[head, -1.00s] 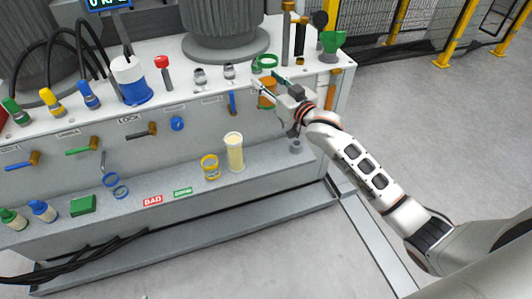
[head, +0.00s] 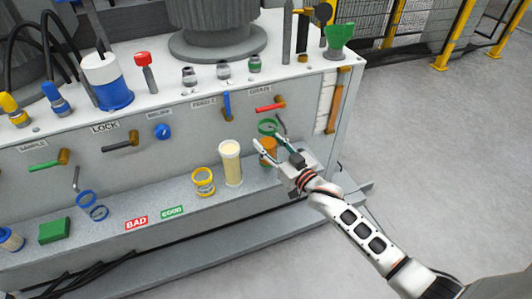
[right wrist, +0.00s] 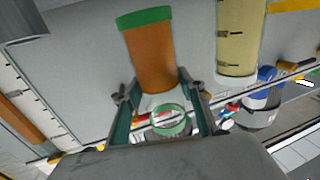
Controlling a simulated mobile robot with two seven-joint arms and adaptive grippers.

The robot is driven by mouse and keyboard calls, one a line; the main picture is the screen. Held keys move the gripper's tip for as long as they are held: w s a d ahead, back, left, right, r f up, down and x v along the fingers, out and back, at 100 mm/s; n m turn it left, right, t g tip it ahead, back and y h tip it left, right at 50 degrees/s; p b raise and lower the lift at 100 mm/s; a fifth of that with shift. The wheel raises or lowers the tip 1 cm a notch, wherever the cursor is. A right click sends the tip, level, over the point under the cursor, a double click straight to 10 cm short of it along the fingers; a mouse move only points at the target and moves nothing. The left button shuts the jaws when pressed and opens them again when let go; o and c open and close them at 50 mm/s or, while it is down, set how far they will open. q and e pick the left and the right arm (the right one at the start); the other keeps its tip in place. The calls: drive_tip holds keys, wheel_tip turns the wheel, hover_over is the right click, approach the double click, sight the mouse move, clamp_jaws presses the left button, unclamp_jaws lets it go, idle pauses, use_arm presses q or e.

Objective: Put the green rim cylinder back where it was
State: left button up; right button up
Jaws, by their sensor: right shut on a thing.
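The green rim cylinder (head: 268,149) has an orange body and an open green top rim. My right gripper (head: 270,143) is shut on its upper part, in front of the console face below the red-handled DRAIN valve. In the right wrist view the cylinder (right wrist: 150,55) appears upside down between my fingers (right wrist: 160,100), with one green rim at the top and another low between the fingers. It looks close to upright. I cannot tell whether its bottom touches the ledge (head: 110,232). My left gripper is not in view.
BAD (head: 136,223) and GOOD (head: 172,212) labels lie further left. Valve handles, including the red one (head: 270,106), stick out above.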

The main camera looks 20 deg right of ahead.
sight(273, 156)
drive_tip(key=shift+f, duration=0.1)
wheel_tip(273, 156, down, 4)
drive_tip(key=shift+s+r+b, duration=0.1)
drive_tip(key=shift+r+b, duration=0.15)
drive_tip(key=shift+b, duration=0.45)
drive_tip(key=shift+f, duration=0.5)
drive_tip(key=shift+r, duration=0.2)
drive_tip(key=shift+f, duration=0.15)
drive_tip(key=o, duration=1.4)
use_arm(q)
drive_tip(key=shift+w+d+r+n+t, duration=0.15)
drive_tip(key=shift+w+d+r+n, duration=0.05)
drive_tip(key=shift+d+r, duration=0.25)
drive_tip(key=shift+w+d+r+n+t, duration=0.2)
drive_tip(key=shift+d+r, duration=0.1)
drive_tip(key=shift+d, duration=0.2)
